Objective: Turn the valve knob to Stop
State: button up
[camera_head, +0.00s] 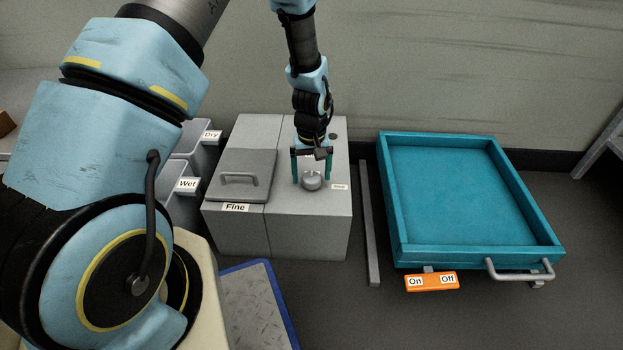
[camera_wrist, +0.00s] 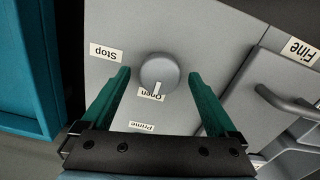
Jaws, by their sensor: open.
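The valve knob (camera_head: 311,180) is a round grey knob on top of the grey cabinet (camera_head: 335,220). In the wrist view the knob (camera_wrist: 160,71) has a white pointer mark directed at the "Open" label (camera_wrist: 150,95). The "Stop" label (camera_wrist: 106,53) lies left of the knob, and the "Prime" label (camera_wrist: 142,127) lies below it in that view. My gripper (camera_head: 311,182) is above the cabinet with its two teal fingers apart, one on each side of the knob. In the wrist view gaps show between the fingers and the knob.
A hinged lid with a handle (camera_head: 239,179) marked "Fine" is left of the knob. A teal tray (camera_head: 480,258) with a handle and an orange On/Off switch (camera_head: 432,282) stands at the right. Bins marked "Wet" (camera_head: 187,185) and "Dry" (camera_head: 211,135) are at the left.

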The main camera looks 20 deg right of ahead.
jog(key=shift+f, duration=0.4)
jog(key=shift+c, duration=0.2)
jog(key=c, duration=1.3)
